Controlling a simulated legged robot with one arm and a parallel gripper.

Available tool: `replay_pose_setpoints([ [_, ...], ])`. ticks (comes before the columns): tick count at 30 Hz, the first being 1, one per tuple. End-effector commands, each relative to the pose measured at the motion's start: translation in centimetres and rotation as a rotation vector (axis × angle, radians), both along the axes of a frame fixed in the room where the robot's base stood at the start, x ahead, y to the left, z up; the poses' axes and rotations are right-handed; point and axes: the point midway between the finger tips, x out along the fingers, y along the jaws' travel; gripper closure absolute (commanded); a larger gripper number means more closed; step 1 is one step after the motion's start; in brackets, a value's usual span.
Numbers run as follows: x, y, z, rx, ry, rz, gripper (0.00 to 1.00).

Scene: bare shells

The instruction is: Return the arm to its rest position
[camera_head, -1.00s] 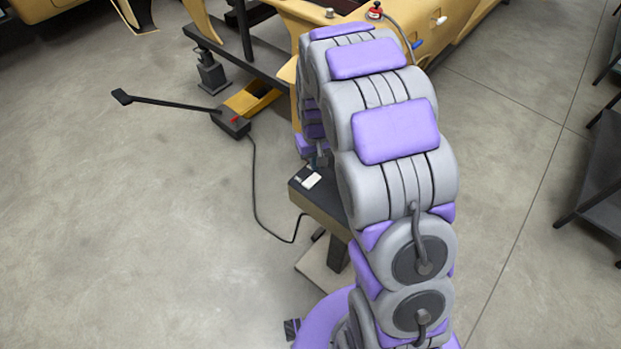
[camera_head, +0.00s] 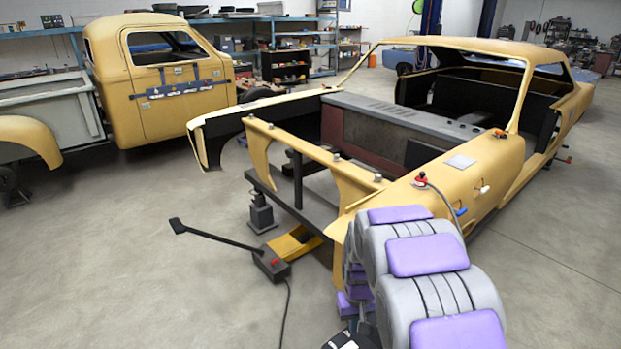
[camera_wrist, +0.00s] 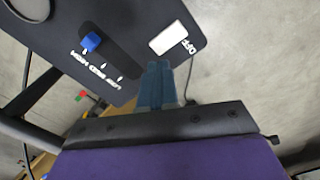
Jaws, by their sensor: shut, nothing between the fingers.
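My gripper (camera_wrist: 158,72) shows in the wrist view as two blue-grey fingers lying together, shut and empty. Its tips overlap the lower edge of a dark control panel (camera_wrist: 135,62) in the picture; I cannot tell whether they touch it. The panel carries a blue knob (camera_wrist: 91,42) beside the words HIGH, MED and LOW, and a white rocker switch (camera_wrist: 168,39) marked OFF. In the head view my grey and purple arm is bent at the lower right and hides my gripper. A corner of the panel (camera_head: 345,341) shows at the bottom edge.
A yellow car shell (camera_head: 470,160) stands close beyond my arm. A floor jack (camera_head: 271,264) with a long black handle lies left of it. A yellow truck shell (camera_head: 165,85) stands at the back left.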

Motion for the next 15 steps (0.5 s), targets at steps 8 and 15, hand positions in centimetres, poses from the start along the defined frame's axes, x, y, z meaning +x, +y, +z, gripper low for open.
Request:
replay_pose_setpoints([
  [8,-5.3,-0.1,5.5,0.0,0.021,-0.026,1.0],
  [15,-12.3,-0.1,10.3,-0.001,0.055,-0.054,1.0],
])
